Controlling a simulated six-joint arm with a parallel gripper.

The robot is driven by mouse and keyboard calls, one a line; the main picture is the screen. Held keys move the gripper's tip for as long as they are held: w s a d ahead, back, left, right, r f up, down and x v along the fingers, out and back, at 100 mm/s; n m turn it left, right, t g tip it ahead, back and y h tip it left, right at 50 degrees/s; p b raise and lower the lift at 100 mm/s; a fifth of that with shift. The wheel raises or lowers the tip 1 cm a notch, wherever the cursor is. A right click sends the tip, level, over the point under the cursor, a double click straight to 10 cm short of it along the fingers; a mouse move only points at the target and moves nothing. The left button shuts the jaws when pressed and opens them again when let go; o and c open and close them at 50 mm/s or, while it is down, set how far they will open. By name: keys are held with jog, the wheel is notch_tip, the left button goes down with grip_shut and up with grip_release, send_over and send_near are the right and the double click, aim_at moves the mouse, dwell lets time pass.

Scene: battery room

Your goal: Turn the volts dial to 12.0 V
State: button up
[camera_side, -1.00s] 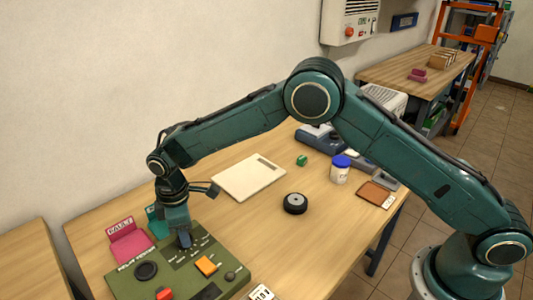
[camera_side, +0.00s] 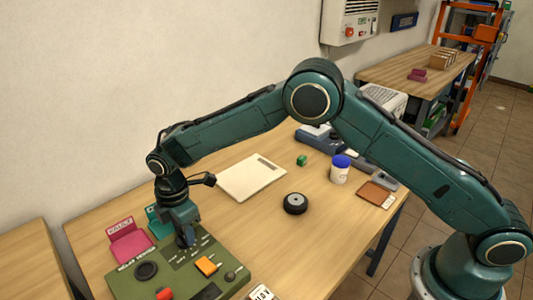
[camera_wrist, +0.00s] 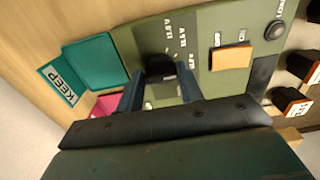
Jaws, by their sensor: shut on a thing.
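The green panel (camera_side: 215,286) lies on the near left of the table. My gripper (camera_side: 186,241) points down over the panel and is shut on the dial. In the wrist view my gripper (camera_wrist: 160,86) has one finger on each side of the knob. The fingers partly hide the dial, and I cannot tell which mark its pointer faces.
An orange switch (camera_side: 206,265), a large black knob (camera_side: 146,270), a red button (camera_side: 164,293) and a small grey knob (camera_side: 230,275) share the panel. Pink (camera_side: 128,243) and teal (camera_side: 155,222) trays stand behind it. A black wheel-like disc (camera_side: 295,203) lies on the table.

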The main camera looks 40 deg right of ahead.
jog(key=shift+r, duration=0.1)
jog(key=o, duration=1)
notch_tip(320, 180, up, 14)
dwell(0.5)
